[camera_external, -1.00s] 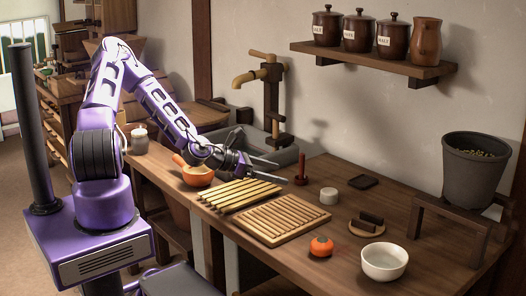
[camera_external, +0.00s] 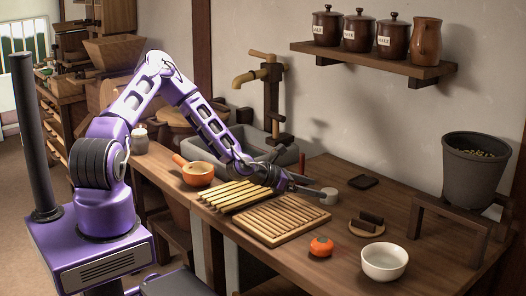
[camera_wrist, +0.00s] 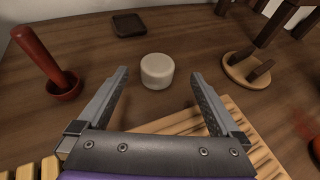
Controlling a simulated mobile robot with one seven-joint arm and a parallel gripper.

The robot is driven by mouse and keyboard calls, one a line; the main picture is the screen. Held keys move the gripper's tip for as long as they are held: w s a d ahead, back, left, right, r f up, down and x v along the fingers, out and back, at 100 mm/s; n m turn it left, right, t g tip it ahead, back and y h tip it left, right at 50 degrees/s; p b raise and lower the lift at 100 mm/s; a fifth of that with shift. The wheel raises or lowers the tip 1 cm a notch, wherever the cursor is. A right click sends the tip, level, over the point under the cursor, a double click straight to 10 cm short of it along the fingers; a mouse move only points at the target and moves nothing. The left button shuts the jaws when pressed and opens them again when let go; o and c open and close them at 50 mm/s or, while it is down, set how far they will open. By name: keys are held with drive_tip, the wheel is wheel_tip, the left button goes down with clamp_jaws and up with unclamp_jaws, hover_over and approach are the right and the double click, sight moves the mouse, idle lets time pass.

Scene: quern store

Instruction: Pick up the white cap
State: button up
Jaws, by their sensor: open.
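The white cap (camera_wrist: 157,71) is a short round off-white cylinder standing on the wooden counter. In the wrist view it lies just beyond my fingertips, roughly centred between them, with bare counter around it. My gripper (camera_wrist: 158,80) is open and empty, its two grey fingers spread wider than the cap. In the external view my gripper (camera_external: 308,186) reaches over the slatted boards from the left, low above the counter. The cap (camera_external: 329,196) shows there right at the fingertips, partly hidden by them.
A red pestle-like piece (camera_wrist: 58,75) stands left of the cap. A dark square dish (camera_wrist: 129,24) lies behind it. A round wooden board with dark pieces (camera_wrist: 246,70) lies right. Slatted boards (camera_external: 268,222) lie under my gripper. An orange fruit (camera_external: 321,246) and white bowl (camera_external: 384,262) stand nearer.

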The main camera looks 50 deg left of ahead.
sight(327, 191)
drive_tip(key=x, duration=0.4)
drive_tip(key=shift+w+f, duration=0.15)
drive_tip(key=shift+w, duration=0.1)
drive_tip(key=shift+c, duration=0.3)
